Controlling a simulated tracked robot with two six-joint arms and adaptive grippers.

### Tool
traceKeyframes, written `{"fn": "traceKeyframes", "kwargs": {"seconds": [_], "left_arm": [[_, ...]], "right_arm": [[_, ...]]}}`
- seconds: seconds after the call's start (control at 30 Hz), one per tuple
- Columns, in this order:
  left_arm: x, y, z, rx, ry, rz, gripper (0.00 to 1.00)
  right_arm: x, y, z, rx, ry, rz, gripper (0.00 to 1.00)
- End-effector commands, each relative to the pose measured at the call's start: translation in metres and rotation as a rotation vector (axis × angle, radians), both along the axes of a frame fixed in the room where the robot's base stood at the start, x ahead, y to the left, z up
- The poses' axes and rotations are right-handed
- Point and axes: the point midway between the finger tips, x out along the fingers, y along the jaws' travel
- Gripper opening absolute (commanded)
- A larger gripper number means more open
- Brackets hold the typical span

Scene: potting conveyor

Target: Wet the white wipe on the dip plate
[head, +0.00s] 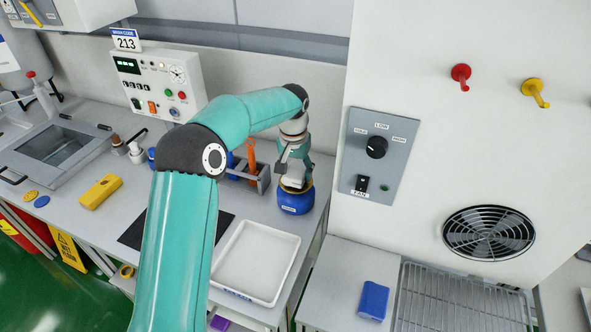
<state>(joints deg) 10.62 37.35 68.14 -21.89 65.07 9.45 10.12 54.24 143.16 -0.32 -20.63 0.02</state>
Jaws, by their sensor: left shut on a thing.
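A blue can (295,204) with a brass-coloured dip plate (309,187) on top stands at the right end of the bench. My left gripper (293,180) points down right over the plate, its fingers shut. A small whitish patch between the fingers looks like the white wipe (293,182), mostly hidden by the gripper. It is at the plate, but I cannot tell whether it touches. My right gripper is not in view.
A grey rack with an orange-handled tool (252,160) stands just left of the can. A white tray (290,238) lies in front. A white cabinet wall (420,220) rises at the right.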

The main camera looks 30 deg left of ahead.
Motion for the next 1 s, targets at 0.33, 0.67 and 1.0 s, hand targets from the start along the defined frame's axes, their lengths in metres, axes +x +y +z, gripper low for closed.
{"fn": "traceKeyframes", "kwargs": {"seconds": [0.33,0.67,1.0], "left_arm": [[0.0005,-0.0008,-0.0006,0.0,0.0,-0.001,0.32],[0.0007,-0.0012,-0.0045,0.0,0.0,-0.002,0.32],[0.0009,-0.0013,-0.0086,0.0,0.0,-0.002,0.32]], "right_arm": [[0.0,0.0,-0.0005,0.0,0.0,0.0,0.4],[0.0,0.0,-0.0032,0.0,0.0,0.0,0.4],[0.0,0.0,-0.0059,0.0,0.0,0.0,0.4]]}}
